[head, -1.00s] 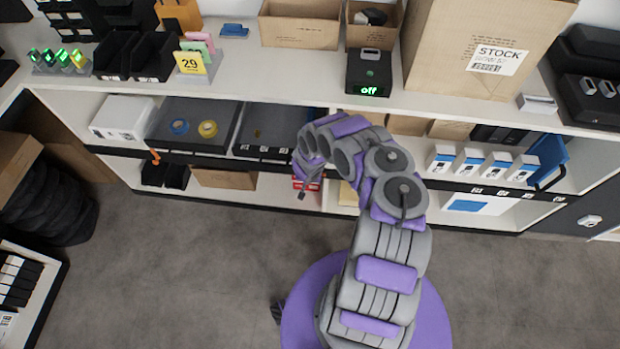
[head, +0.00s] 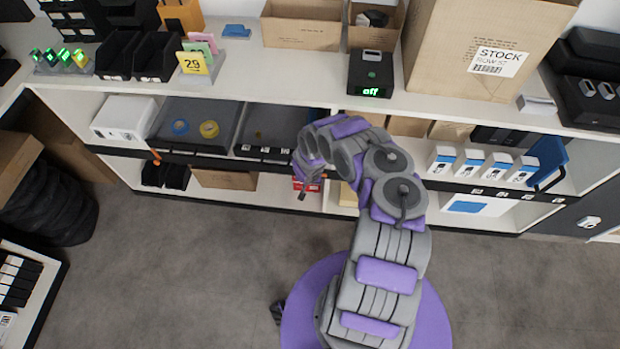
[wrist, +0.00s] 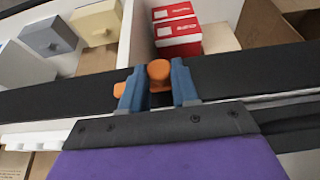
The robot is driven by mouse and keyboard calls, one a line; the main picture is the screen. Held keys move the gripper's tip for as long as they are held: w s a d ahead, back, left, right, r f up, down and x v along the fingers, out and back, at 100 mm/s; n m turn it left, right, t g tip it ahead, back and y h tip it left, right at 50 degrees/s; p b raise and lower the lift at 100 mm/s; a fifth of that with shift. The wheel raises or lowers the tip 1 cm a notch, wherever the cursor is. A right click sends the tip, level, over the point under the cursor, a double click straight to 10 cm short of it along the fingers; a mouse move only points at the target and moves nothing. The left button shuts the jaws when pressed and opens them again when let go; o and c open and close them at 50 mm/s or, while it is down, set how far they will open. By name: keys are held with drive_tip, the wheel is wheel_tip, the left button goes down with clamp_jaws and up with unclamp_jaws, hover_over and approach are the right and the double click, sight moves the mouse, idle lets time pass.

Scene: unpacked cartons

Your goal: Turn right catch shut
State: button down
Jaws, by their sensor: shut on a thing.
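The right catch is orange. In the wrist view its round knob (wrist: 158,70) stands between my blue fingers, at the black rail (wrist: 60,97) along the shelf edge. My gripper (wrist: 157,90) is shut on it, and a bit of orange also shows left of the left finger. The catch's exact angle is partly hidden by the fingers. In the head view my gripper (head: 310,187) is at the lower shelf front, mostly covering the catch. Another orange catch (head: 154,156) sits further left on the same rail.
Red and white boxes (wrist: 178,35) lie behind the rail, beside a white divider. A black box (head: 370,75) with a green "off" display stands on the counter (head: 290,68). Cartons and small blue-white boxes (head: 470,163) fill the shelves to the right. The grey floor (head: 180,260) is clear.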

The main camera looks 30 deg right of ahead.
drive_tip(key=shift+a+r+p, duration=0.1)
drive_tip(key=shift+r+p, duration=0.05)
drive_tip(key=shift+p, duration=0.35)
drive_tip(key=shift+w+r+h+p, duration=0.1)
drive_tip(key=shift+h+p, duration=0.2)
drive_tip(key=shift+p, duration=0.15)
drive_tip(key=shift+a+g+h+p, duration=0.1)
drive_tip(key=shift+g+h+p, duration=0.2)
drive_tip(key=shift+p, duration=0.35)
drive_tip(key=shift+w+a+f+n+g+h, duration=0.15)
drive_tip(key=shift+f+n+g+h, duration=0.2)
drive_tip(key=shift+h, duration=0.25)
drive_tip(key=shift+w+a+f+n+g+h+b, duration=0.1)
drive_tip(key=shift+n+g+h+b, duration=0.15)
drive_tip(key=shift+g+h+b, duration=0.45)
drive_tip(key=shift+w+a+n+g+h+b, duration=0.1)
drive_tip(key=shift+n+g+h+b, duration=0.2)
drive_tip(key=shift+h+b, duration=0.7)
drive_tip(key=c, duration=0.9)
unclamp_jaws()
drive_tip(key=shift+s, duration=0.1)
